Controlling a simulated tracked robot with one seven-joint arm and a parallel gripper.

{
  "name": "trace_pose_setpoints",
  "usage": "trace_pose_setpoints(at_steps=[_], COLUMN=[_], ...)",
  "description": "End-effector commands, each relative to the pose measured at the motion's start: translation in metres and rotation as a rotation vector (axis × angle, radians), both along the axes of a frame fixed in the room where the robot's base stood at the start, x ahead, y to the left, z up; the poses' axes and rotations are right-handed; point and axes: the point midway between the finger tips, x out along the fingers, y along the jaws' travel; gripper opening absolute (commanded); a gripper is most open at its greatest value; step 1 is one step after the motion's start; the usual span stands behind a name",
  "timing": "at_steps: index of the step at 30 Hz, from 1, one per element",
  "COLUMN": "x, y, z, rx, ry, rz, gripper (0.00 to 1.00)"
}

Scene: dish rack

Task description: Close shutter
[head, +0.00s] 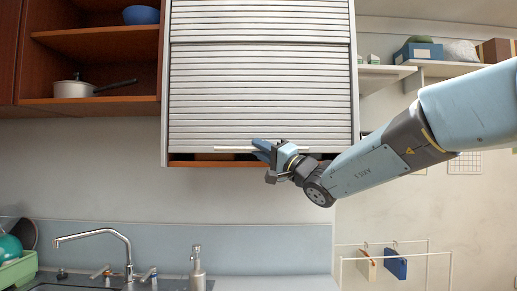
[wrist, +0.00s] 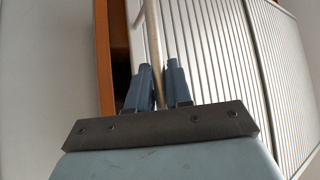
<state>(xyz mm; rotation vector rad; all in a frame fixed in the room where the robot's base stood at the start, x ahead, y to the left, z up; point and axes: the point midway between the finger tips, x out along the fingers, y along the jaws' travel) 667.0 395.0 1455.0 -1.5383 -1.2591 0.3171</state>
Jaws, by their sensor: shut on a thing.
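The slatted white shutter (head: 260,95) covers nearly the whole front of the wall cabinet. A narrow dark gap with brown wood shows below its lower edge. A pale bar handle (head: 232,149) runs along the bottom of the shutter. My gripper (head: 262,150) is at this handle, right of the cabinet's middle. In the wrist view the two blue fingers of my gripper (wrist: 158,80) are on either side of the handle bar (wrist: 152,35), shut on it. The shutter slats (wrist: 215,60) show behind the fingers, with the brown cabinet edge (wrist: 105,65) at the left.
An open shelf unit (head: 95,103) with a pot (head: 73,89) and a blue bowl (head: 141,15) adjoins the cabinet on the left. Shelves with boxes (head: 418,52) are on the right. Below are a faucet (head: 128,250) and a soap bottle (head: 197,270), with clear wall between.

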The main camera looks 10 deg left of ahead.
Motion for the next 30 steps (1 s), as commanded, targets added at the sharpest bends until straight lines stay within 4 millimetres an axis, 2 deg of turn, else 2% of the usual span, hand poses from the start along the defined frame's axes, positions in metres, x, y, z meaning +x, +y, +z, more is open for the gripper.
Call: trace_pose_setpoints(at_steps=[21,22,30], x=[0.0,0.0,0.0], y=[0.0,0.0,0.0], z=[-0.018,-0.019,-0.018], rx=[-0.001,-0.001,-0.001], ry=[0.002,0.002,0.001], rz=[0.0,0.0,0.0], gripper=[0.0,0.2,0.46])
